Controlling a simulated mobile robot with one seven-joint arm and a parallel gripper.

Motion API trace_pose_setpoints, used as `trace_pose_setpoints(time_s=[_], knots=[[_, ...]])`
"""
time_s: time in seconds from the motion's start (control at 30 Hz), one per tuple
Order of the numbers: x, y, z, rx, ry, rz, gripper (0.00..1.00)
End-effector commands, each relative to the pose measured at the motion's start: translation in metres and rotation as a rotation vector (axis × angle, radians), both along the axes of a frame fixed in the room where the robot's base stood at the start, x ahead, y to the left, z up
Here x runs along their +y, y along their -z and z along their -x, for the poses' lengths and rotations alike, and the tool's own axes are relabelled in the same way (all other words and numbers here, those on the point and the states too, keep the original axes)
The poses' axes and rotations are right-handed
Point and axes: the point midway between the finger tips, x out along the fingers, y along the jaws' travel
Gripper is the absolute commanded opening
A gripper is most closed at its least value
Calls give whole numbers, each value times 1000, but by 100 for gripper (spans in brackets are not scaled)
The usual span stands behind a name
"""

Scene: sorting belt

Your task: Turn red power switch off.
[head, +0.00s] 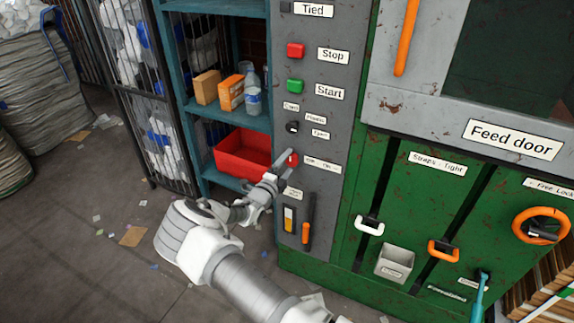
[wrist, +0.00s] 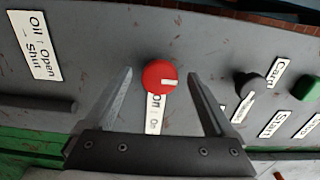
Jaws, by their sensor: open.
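The red power switch (wrist: 160,77) is a round knob with a white pointer mark on the grey panel. In the wrist view its mark points right, and a label, partly hidden, sits just below it. In the head view the red switch (head: 293,159) shows just past my gripper's tips. My gripper (head: 281,172) is open in front of the panel. In the wrist view its two fingers (wrist: 160,82) stand on either side of the knob, with gaps on both sides. I cannot tell how far the fingertips are from the panel.
Above on the panel are a black selector knob (head: 292,127), a green Start button (head: 295,86) and a red Stop button (head: 296,50). Below is a lever with an orange grip (head: 306,233). A shelf with a red bin (head: 226,164) stands to the left.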

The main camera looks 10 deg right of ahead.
Motion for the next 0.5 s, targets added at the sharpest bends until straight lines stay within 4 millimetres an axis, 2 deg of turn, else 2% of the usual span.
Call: trace_pose_setpoints(time_s=[0.17,0.5], knots=[[14,-1,16,1,-2,0,89],[62,-1,83,1,-4,0,89]])
